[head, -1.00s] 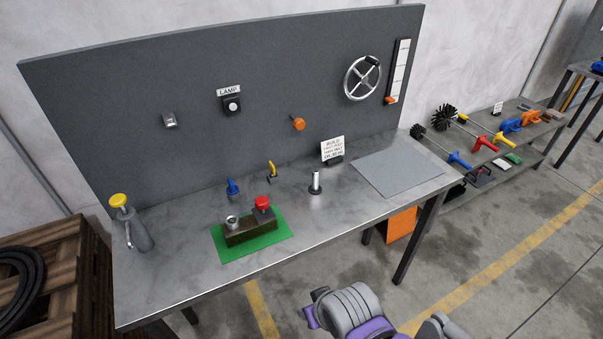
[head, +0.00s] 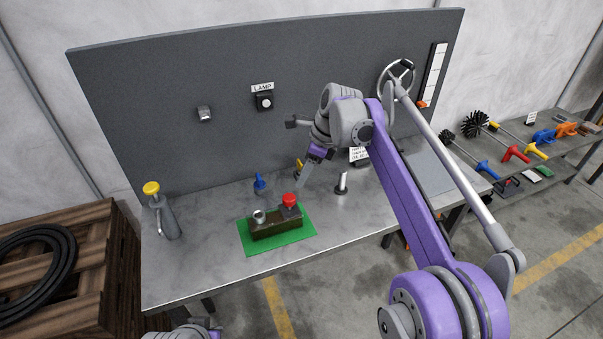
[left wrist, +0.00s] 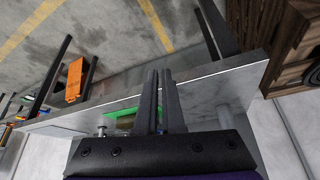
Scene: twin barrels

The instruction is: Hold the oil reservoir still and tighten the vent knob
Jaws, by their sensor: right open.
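The oil reservoir seems to be the dark brown block (head: 275,229), which has a metal cap (head: 259,217) and a red knob (head: 289,200) on top; the red knob seems to be the vent knob. The block sits on a green mat (head: 296,239) on the bench. My right gripper (head: 301,186) is open and empty, pointing down just above and right of the red knob, apart from it. In the left wrist view my left gripper (left wrist: 160,74) shows a narrow gap between its fingers, with nothing held. Its fingers partly hide the green mat (left wrist: 120,123).
A grey bottle with a yellow top (head: 166,215) stands at the bench's left. A blue item (head: 259,183) and a metal post (head: 342,184) stand near the block. A wooden crate (head: 75,285) is at left. The bench front left of the mat is clear.

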